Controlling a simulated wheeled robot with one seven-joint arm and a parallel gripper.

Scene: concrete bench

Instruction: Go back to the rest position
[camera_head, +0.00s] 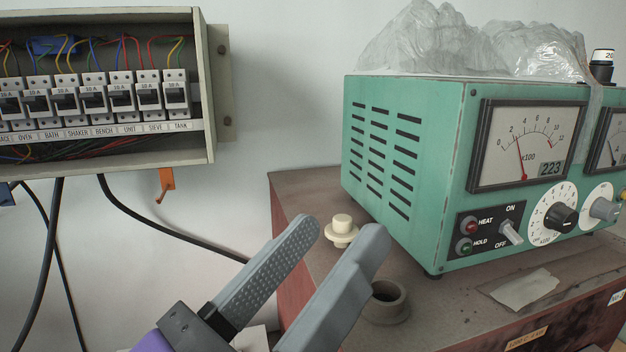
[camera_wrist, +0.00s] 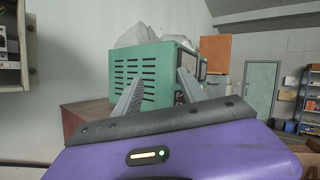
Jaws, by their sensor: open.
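My gripper (camera_head: 340,240) is open with nothing between its grey fingers. It hangs in the air before the left end of the bench, at the lower middle of the head view. In the wrist view my gripper (camera_wrist: 158,88) points toward the green instrument (camera_wrist: 142,75). In the head view the green instrument (camera_head: 400,160) stands on the bench (camera_head: 300,185), its analog dial showing a needle and a 223 readout. A small cream knob-like piece (camera_head: 342,228) and a dark round cup (camera_head: 387,303) are on the bench close to the fingers. My fingers partly hide the bench edge.
An open breaker box (camera_head: 215,80) with several labelled switches hangs on the wall at left, black cables (camera_head: 165,232) below it. Crumpled clear plastic (camera_head: 470,40) lies on the instrument. A paper scrap (camera_head: 525,289) lies before it. Shelves (camera_wrist: 308,100) and a door (camera_wrist: 260,88) are far right.

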